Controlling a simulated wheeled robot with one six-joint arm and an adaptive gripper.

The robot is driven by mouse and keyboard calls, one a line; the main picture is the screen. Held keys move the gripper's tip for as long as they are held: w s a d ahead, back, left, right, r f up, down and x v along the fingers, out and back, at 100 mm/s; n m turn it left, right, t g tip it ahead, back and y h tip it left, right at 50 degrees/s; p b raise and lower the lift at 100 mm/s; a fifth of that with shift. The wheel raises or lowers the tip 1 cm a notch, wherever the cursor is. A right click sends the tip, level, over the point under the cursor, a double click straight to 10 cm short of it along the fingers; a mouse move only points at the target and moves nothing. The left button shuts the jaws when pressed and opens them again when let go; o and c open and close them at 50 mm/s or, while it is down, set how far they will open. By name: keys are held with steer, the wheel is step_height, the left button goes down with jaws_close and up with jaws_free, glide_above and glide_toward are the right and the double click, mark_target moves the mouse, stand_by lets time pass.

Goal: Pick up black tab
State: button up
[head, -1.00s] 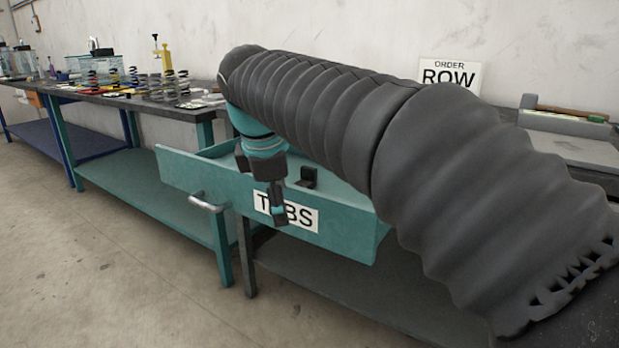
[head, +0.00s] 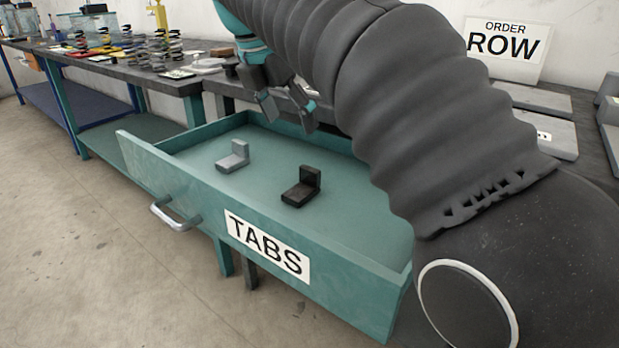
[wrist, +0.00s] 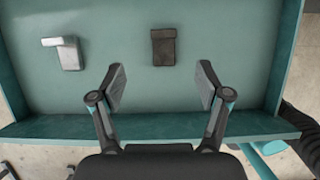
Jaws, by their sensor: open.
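The black tab (head: 302,187) is a small L-shaped piece lying on the floor of the open teal drawer (head: 215,198) labelled TABS. In the wrist view the black tab (wrist: 163,47) lies beyond my fingertips, roughly centred between them. My gripper (head: 284,105) is open and empty, above the back part of the drawer. In the wrist view my gripper (wrist: 161,86) has its two fingers spread wide apart, touching nothing.
A light grey tab (head: 233,156) lies in the drawer left of the black one. The drawer walls stand around both tabs. A bench with several springs (head: 158,48) is at the left. An ORDER ROW sign (head: 505,48) stands behind my arm.

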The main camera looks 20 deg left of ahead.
steer(key=b, duration=0.2)
glide_above(308, 169)
steer(key=s+a, duration=0.1)
steer(key=s, duration=0.1)
step_height(308, 169, down, 7)
steer(key=shift+w+a+r, duration=0.15)
steer(key=shift+r, duration=0.05)
steer(key=shift+d+b+x, duration=0.15)
steer(key=shift+b+x, duration=0.4)
steer(key=shift+x, duration=0.95)
steer(key=shift+d+b+x, duration=0.15)
steer(key=shift+b+x, duration=0.35)
steer(key=shift+x, duration=1.05)
steer(key=shift+r, duration=0.1)
steer(key=c, duration=1.3)
